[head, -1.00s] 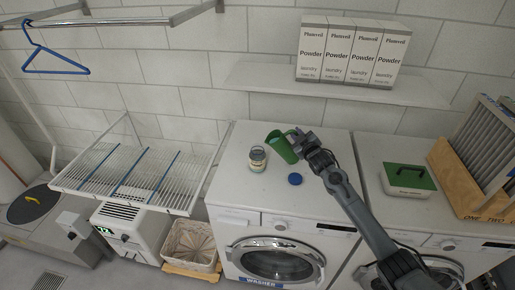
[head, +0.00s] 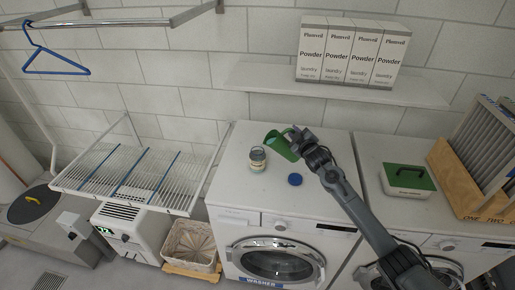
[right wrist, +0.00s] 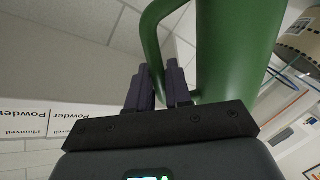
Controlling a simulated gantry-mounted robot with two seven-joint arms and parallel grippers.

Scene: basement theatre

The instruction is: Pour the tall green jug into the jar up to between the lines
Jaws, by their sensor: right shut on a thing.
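The tall green jug (head: 281,147) is tilted left above the washer, its open mouth turned toward the jar. The clear jar (head: 257,160) stands upright on the washer, just left of and below the mouth, with a pale label. Its lines and fill level are too small to read, and I cannot make out a stream. My right gripper (head: 297,140) is shut on the jug's handle. In the right wrist view the fingers (right wrist: 160,88) close on the green handle (right wrist: 150,38) beside the jug's body (right wrist: 236,50). My left gripper is not in view.
A round blue lid (head: 295,179) lies on the washer top (head: 235,185), right of the jar. A green-topped white box (head: 409,178) sits on the machine to the right. Powder boxes (head: 350,52) stand on the wall shelf (head: 270,80). The washer top left of the jar is clear.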

